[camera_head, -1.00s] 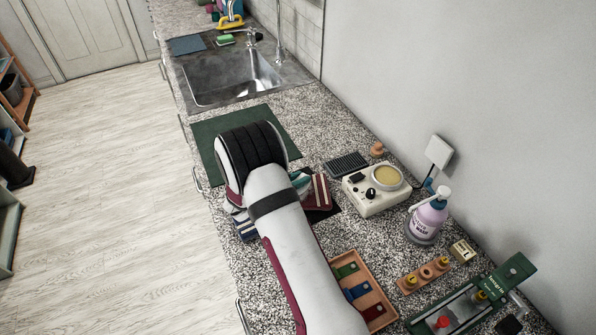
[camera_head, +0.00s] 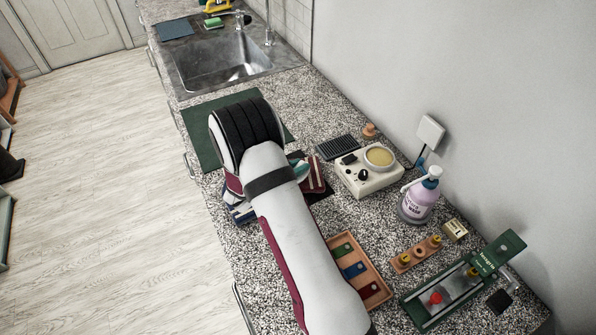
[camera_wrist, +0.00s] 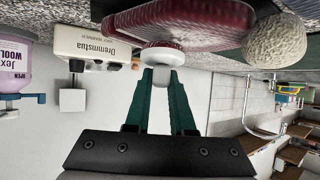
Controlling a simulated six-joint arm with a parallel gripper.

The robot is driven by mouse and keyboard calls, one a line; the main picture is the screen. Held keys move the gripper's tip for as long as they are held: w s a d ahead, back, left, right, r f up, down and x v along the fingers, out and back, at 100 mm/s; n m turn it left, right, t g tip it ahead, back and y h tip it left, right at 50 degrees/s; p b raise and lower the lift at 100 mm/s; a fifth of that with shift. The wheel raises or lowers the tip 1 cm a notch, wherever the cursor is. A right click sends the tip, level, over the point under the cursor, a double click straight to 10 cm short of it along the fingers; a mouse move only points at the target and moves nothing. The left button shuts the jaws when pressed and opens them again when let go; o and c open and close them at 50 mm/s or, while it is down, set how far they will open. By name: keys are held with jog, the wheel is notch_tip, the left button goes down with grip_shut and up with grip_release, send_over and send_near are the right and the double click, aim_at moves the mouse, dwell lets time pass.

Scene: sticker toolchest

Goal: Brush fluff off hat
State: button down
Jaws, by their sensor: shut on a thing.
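In the wrist view, which is upside down, my gripper (camera_wrist: 163,78) has two dark green fingers shut on a pale thing with a round white end (camera_wrist: 162,56). Most of it is hidden, so I cannot tell whether it is a brush. Just beyond the fingertips is a dark red, fabric-looking thing (camera_wrist: 200,25), perhaps the hat, with a speckled beige ball (camera_wrist: 274,38) at its right. Whether the white end touches the red thing is unclear. No fluff can be made out. In the head view my arm hides the gripper and what it holds.
A cream appliance (camera_head: 368,178), a lilac pump bottle (camera_head: 418,200), a wooden tray (camera_head: 388,290) and a green case (camera_head: 411,312) stand right of my arm. Striped folded cloth (camera_head: 316,172) lies beside it. A green mat (camera_head: 200,140) and sink (camera_head: 220,62) lie beyond.

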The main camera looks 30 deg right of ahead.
jog(key=shift+w+d, duration=0.3)
jog(key=shift+w, duration=0.55)
jog(key=shift+w+d, duration=0.3)
jog(key=shift+w, duration=0.55)
jog(key=shift+w+d, duration=0.3)
jog(key=shift+w, duration=0.55)
jog(key=shift+w+d, duration=0.15)
jog(key=shift+w, duration=0.15)
jog(key=shift+w+r, duration=0.15)
jog(key=shift+r, duration=0.15)
jog(key=shift+f, duration=0.15)
notch_tip(320, 180, up, 6)
